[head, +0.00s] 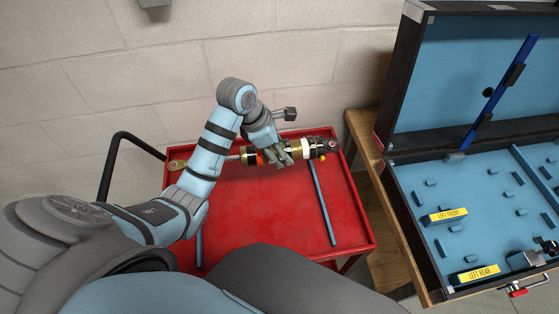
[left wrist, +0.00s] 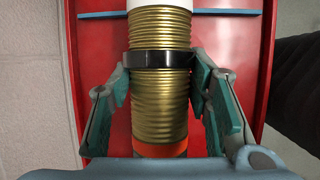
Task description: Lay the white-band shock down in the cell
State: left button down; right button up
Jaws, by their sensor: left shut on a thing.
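The white-band shock (head: 319,149) lies level across the back of the red cart, with a gold threaded body, a white band and an orange ring. My left gripper (head: 283,157) is shut on it around the middle. In the left wrist view, the finger pads of the gripper (left wrist: 163,82) flank the gold body of the shock (left wrist: 160,105) at its black collar. I cannot tell whether the shock touches the cart's strips. The open case (head: 470,195) to the right has a blue foam floor with yellow labels, LEFT FRONT (head: 446,215) and LEFT REAR (head: 478,273). My right gripper is not seen.
The red cart (head: 262,215) has a raised rim, blue strips (head: 321,205) and a black handle (head: 112,155). The case stands on a wooden bench (head: 362,135), its lid (head: 450,80) upright. Grey and black parts (head: 525,260) sit near the case's front right. A block wall stands behind.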

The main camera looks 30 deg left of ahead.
pick_arm(q)
notch_tip(320, 180, up, 9)
jog(key=p, duration=0.6)
jog(key=shift+r+p, duration=0.15)
jog(key=shift+p, duration=0.2)
jog(key=shift+f, duration=0.2)
dwell(0.4)
